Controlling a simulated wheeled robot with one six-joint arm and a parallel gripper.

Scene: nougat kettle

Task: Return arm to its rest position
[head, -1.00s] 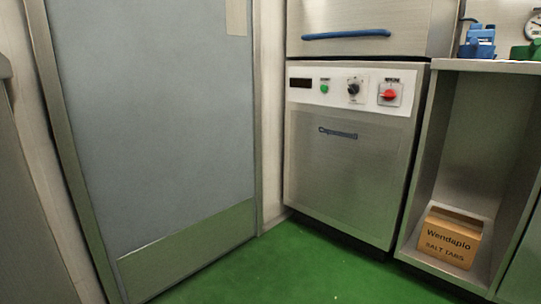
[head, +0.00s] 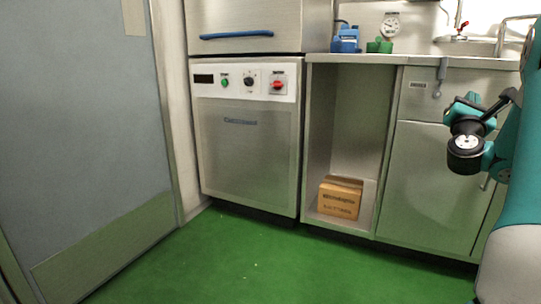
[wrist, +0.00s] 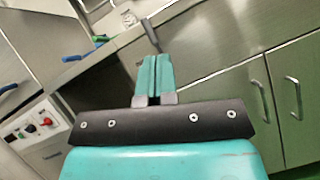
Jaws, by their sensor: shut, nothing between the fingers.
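My gripper (wrist: 155,62) shows in the wrist view with its two teal fingers together and nothing between them. It is in the air, tilted in the picture, with the counter and cabinets beyond. Part of my teal arm (head: 515,165) shows at the right edge of the head view, in front of the cabinets. I cannot make out the fingers there.
A steel dishwasher (head: 245,150) stands left of an open bay with a cardboard box (head: 340,197). Blue (head: 346,38) and green (head: 379,46) items stand on the counter (head: 420,62). A grey door (head: 75,130) is at left. The green floor (head: 250,265) is clear.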

